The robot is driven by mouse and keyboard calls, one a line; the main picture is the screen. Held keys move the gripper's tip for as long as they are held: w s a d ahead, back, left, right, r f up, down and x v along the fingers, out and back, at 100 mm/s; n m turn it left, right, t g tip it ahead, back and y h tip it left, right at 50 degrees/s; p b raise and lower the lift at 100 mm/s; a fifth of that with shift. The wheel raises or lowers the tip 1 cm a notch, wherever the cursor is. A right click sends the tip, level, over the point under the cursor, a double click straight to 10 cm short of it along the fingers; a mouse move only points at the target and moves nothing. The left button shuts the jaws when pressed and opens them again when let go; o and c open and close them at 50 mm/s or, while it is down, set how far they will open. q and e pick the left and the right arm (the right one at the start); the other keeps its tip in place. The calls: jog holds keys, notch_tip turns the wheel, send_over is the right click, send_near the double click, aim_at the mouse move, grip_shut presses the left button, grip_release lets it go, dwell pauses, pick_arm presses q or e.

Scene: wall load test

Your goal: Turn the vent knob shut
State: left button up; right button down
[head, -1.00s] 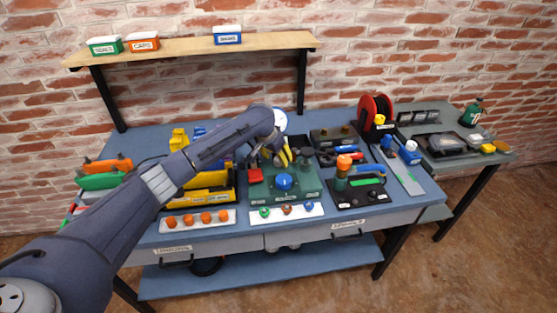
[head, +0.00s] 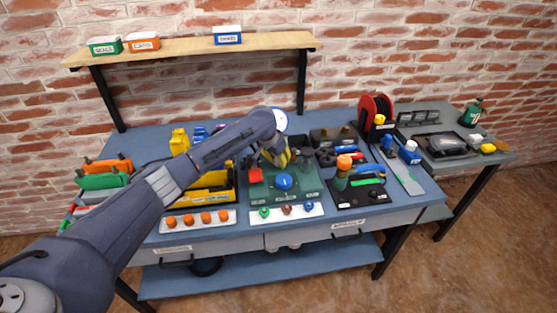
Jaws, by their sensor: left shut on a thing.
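A dark green test unit (head: 311,191) stands on the blue workbench. It has a large blue knob (head: 284,181) at its front and a red block (head: 255,176) at its left. My left gripper (head: 279,160), with yellow fingers, points down at the back of this unit, behind the blue knob and apart from it. It is shut on a small part, apparently the vent knob, which the fingers and wrist hide. A dark fitting (head: 304,155) stands just right of the fingers. My right gripper is not in view.
A white strip with small coloured knobs (head: 287,212) lies in front of the unit. Yellow bins (head: 209,196) stand left, under my arm. A red reel (head: 375,117) stands behind.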

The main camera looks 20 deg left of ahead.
pick_arm(q)
grip_shut()
jog(key=shift+m, duration=0.3)
jog(key=m+h, duration=0.1)
jog(key=m, duration=0.2)
jog(key=shift+m+g+h, duration=0.3)
jog(key=shift+m+g, duration=0.1)
jog(key=m+g+h, duration=0.1)
jog(key=m, duration=0.3)
jog(key=shift+r, duration=0.1)
jog(key=m+g, duration=0.1)
jog(key=m, duration=0.2)
jog(key=m+g, duration=0.1)
jog(key=m, duration=0.1)
jog(key=shift+d+m+h, duration=0.15)
jog(key=shift+m+h, duration=0.15)
jog(key=shift+m, duration=0.1)
jog(key=shift+m+g, duration=0.9)
jog(key=shift+m, duration=0.8)
jog(key=shift+d+m, duration=0.1)
jog(key=shift+m, duration=0.2)
